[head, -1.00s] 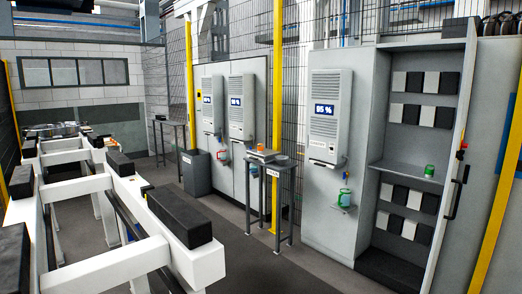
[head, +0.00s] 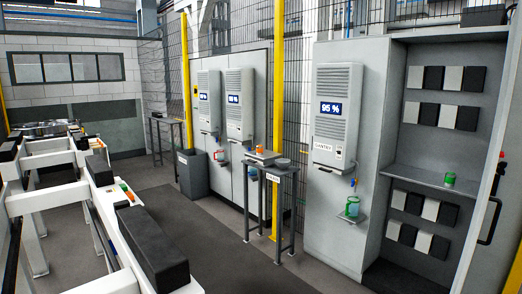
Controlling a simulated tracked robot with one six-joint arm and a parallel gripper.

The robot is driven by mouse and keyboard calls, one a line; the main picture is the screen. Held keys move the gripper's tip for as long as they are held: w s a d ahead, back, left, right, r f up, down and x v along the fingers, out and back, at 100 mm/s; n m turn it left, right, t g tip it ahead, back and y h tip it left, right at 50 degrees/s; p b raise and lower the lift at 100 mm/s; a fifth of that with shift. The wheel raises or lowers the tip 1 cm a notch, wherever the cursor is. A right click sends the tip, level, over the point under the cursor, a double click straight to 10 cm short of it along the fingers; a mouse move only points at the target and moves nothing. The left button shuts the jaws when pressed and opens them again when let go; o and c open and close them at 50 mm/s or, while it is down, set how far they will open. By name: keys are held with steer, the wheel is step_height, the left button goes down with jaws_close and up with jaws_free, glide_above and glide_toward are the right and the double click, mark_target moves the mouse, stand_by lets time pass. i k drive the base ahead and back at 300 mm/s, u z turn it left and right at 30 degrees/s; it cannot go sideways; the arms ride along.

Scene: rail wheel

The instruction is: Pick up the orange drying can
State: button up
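A small orange-red can (head: 219,155) appears to sit on the little holder below the left wall dispenser in the head view. It is far off and small, so I cannot tell whether it is the orange drying can. Another teal-green can (head: 352,208) sits on the holder below the nearest dispenser, whose display reads 95 %. A green can (head: 449,180) stands on the shelf of the open cabinet. My gripper is not in view.
A small table (head: 273,168) holding an orange-topped item stands before the fence. A dark bin (head: 192,178) stands left of it. White frames with black blocks (head: 150,250) fill the left. Grey floor (head: 215,235) between is clear. The cabinet door stands open at right.

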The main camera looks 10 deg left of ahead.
mark_target(259, 147)
steer(key=i, duration=3.2)
steer(key=u, duration=1.45)
steer(key=i, duration=0.5)
